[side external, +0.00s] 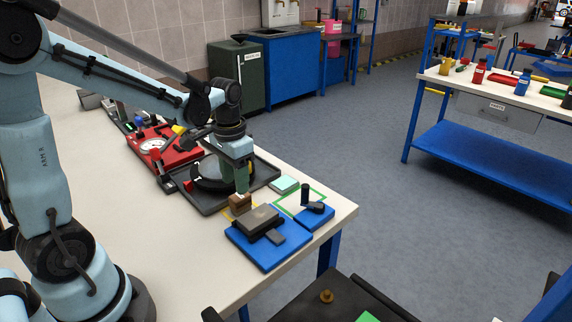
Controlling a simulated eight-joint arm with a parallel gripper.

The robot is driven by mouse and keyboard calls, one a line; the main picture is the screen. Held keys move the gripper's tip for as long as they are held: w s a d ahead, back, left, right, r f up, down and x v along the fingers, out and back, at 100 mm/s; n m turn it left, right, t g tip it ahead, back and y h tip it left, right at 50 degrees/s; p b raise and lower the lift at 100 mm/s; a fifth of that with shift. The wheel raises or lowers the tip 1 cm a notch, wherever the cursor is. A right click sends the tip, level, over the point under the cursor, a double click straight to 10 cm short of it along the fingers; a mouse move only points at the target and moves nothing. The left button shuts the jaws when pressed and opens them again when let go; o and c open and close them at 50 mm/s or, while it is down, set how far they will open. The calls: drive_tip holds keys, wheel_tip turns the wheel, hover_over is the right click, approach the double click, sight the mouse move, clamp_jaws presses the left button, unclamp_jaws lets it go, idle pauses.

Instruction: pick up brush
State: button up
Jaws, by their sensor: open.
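My gripper (241,188) points down over the table near its right end. Its fingers are open, and their tips are close above or beside a small brown block (239,206), which may be the brush; its bristles cannot be made out. I cannot tell whether the fingers touch it or surround it. The brown block stands just behind a blue plate (265,254) that carries a dark grey block (259,220). No other object can be clearly identified as the brush.
A black tray (208,208) with a round dark item lies behind my gripper, with a red tray (181,157) farther left. A smaller blue plate (318,217) with a black upright knob and a pale green pad (284,185) lie to the right. The front left tabletop (165,255) is clear.

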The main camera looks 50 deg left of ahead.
sight(238, 197)
drive_tip(key=shift+w+a+f, duration=0.1)
drive_tip(key=shift+w+f, duration=0.05)
drive_tip(key=shift+f, duration=1.1)
drive_tip(key=shift+w+a+f, duration=0.1)
drive_tip(key=shift+w+f, duration=0.05)
drive_tip(key=shift+f, duration=1.9)
drive_tip(key=shift+c, duration=0.5)
drive_tip(key=c, duration=0.7)
drive_tip(key=shift+r, duration=0.2)
drive_tip(key=shift+r, duration=0.55)
wheel_tip(238, 197, up, 3)
drive_tip(key=shift+s+f, duration=0.1)
drive_tip(key=shift+f, duration=0.1)
drive_tip(key=s+d+r, duration=0.1)
drive_tip(key=d+r, duration=0.1)
drive_tip(key=d, duration=0.1)
drive_tip(key=s+d+r, duration=0.1)
drive_tip(key=d+r, duration=0.1)
drive_tip(key=d, duration=0.2)
drive_tip(key=s+d+r, duration=0.1)
drive_tip(key=d+r, duration=0.2)
drive_tip(key=d, duration=0.1)
drive_tip(key=shift+s+d, duration=0.1)
drive_tip(key=shift+d, duration=0.05)
